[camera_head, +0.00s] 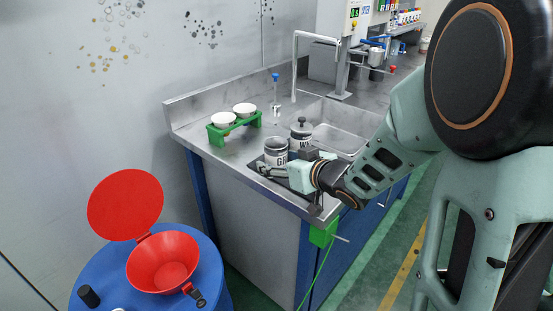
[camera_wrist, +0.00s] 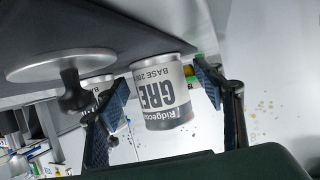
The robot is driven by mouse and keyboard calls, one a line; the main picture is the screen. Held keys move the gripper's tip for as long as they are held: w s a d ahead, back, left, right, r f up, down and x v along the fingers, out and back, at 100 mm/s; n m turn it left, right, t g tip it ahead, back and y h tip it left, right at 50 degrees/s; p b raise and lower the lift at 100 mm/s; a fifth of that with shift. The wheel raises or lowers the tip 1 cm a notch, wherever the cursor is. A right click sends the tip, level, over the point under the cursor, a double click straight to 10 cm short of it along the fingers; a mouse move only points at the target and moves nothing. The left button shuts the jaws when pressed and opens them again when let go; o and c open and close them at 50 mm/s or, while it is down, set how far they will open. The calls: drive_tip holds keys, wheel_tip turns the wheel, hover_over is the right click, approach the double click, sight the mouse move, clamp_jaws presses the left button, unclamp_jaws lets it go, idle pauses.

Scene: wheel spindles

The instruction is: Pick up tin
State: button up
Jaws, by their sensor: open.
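A grey tin with a white label reading "GRE" (camera_head: 276,152) stands on the dark mat near the front edge of the steel counter. In the wrist view the tin (camera_wrist: 163,95) appears upside down, framed between my two fingers. My gripper (camera_head: 268,169) is low beside the tin, on its near side. My gripper (camera_wrist: 160,80) is open, with one finger to each side of the tin in the picture. Contact between the fingers and tin cannot be told. The tin's lower part is partly hidden in the head view.
A green rack (camera_head: 235,130) with white cups is to the left, a sink (camera_head: 335,125) behind. A blue drum (camera_head: 210,275) with a red funnel (camera_head: 163,262) stands front left.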

drive_tip(key=shift+x, duration=1.15)
drive_tip(key=c, duration=1.3)
drive_tip(key=shift+c, duration=0.2)
drive_tip(key=shift+r, duration=0.15)
